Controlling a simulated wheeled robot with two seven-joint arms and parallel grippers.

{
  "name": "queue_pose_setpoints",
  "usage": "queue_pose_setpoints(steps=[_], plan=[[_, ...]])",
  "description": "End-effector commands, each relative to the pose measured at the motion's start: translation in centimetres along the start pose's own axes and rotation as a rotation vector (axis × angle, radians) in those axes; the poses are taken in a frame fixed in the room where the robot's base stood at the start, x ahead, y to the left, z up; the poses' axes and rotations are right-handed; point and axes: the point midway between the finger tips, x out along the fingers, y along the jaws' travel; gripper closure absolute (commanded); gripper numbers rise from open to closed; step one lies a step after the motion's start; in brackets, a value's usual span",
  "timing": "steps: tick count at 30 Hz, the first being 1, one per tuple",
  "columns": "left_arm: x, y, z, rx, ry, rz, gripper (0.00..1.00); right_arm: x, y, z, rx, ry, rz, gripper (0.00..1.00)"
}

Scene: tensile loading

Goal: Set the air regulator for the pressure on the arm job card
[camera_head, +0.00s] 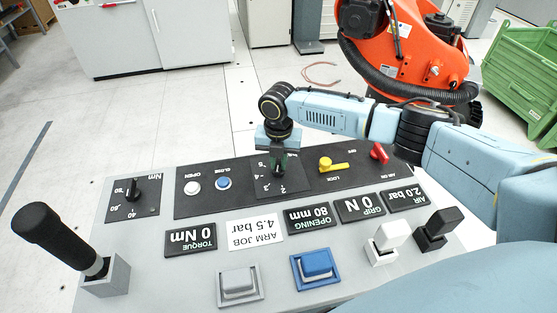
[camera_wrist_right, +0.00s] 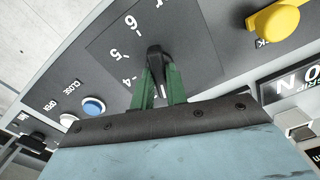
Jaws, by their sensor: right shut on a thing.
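The air regulator is a black knob (camera_wrist_right: 155,56) on a dark dial plate (camera_head: 268,187) with a printed number scale. My right gripper (camera_head: 279,164) comes down on it from above; in the wrist view its green fingers (camera_wrist_right: 160,90) are shut on the knob from both sides. A white line shows on the knob between the fingers, on the side away from the 6. The number it points at is hidden. The arm job card (camera_head: 255,228) reads 4.5 bar. The air display (camera_head: 405,198) reads 2.0 bar. My left gripper is out of view.
A yellow lock lever (camera_head: 337,166) and a red air lever (camera_head: 379,152) sit right of the knob. White and blue buttons (camera_head: 223,183) and a torque dial (camera_head: 133,188) lie left. A tall black joystick (camera_head: 52,236) rises at the left edge. An orange robot (camera_head: 405,45) stands behind.

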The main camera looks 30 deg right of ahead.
Motion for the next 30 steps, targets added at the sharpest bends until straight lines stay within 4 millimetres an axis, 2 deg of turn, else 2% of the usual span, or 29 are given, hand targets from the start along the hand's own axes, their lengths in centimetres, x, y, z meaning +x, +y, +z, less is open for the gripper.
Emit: queue_pose_setpoints(steps=[8,14,24,30], plan=[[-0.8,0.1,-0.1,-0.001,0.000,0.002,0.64,-0.1,0.0,0.0,0.044,0.001,-0.002,1.00],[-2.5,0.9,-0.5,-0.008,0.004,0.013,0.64,-0.3,-0.1,-0.1,0.155,0.003,-0.003,1.00],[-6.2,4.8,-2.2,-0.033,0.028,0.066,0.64,-0.4,0.0,-0.1,0.463,0.004,-0.002,1.00],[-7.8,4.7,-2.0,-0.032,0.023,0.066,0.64,-0.3,0.0,-0.1,0.654,0.003,-0.002,1.00]])
